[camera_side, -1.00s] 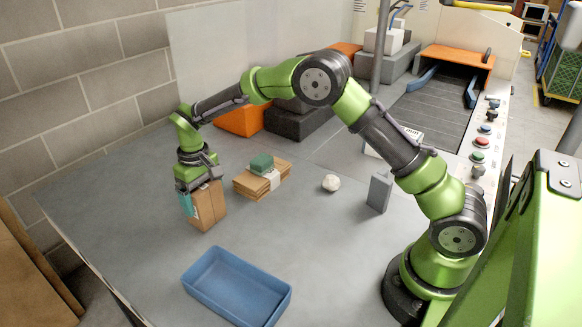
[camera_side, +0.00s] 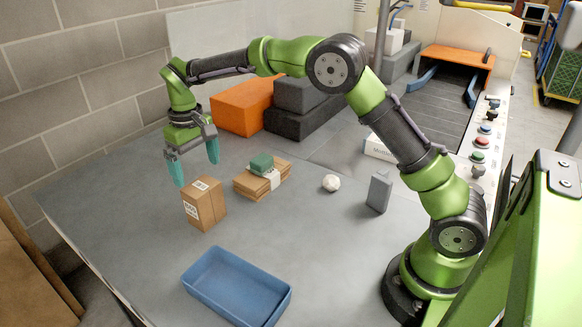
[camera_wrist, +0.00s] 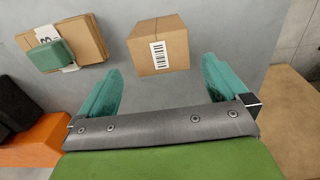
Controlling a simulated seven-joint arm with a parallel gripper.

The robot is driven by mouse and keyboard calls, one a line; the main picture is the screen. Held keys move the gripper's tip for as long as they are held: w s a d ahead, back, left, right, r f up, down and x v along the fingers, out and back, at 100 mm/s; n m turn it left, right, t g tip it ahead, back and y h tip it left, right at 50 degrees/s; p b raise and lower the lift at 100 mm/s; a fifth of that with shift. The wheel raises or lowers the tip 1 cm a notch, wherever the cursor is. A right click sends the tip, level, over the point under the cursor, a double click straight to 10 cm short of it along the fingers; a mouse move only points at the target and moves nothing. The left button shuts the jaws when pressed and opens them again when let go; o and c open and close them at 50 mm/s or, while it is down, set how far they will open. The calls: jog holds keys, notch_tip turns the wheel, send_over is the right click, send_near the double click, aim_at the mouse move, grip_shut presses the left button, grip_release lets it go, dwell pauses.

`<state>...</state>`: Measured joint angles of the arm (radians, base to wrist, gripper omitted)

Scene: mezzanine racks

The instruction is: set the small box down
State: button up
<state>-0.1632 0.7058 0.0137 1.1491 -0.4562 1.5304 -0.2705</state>
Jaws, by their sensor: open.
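The small box (camera_side: 204,204) is a brown cardboard carton with white labels. It stands upright on the grey table (camera_side: 130,230), left of the stacked flat cardboard. In the wrist view the small box (camera_wrist: 158,45) lies beyond the fingertips, with a barcode label facing the camera. My gripper (camera_side: 195,172) is open and empty, above the box and apart from it. Its two teal fingers also show in the wrist view (camera_wrist: 160,85), spread wide with bare table between them.
Flat cardboard with a green block (camera_side: 261,164) on top sits right of the box. A blue tray (camera_side: 238,288) is in front. A white ball (camera_side: 331,183) and a grey block (camera_side: 379,191) stand further right. Orange (camera_side: 242,106) and dark boxes (camera_side: 300,118) are behind.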

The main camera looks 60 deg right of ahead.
notch_tip(320, 180, up, 2)
jog(key=shift+r, duration=0.1)
jog(key=s+d+r+m+t+y, duration=0.15)
jog(key=s+d+r+t, duration=0.25)
jog(key=s+r, duration=0.85)
jog(key=s+d+f+m+t, duration=0.1)
jog(key=s+f, duration=0.1)
jog(key=s, duration=0.6)
jog(key=s+f+m+t, duration=0.1)
jog(key=s+f+t, duration=0.1)
jog(key=s, duration=0.6)
jog(key=shift+d+f, duration=0.35)
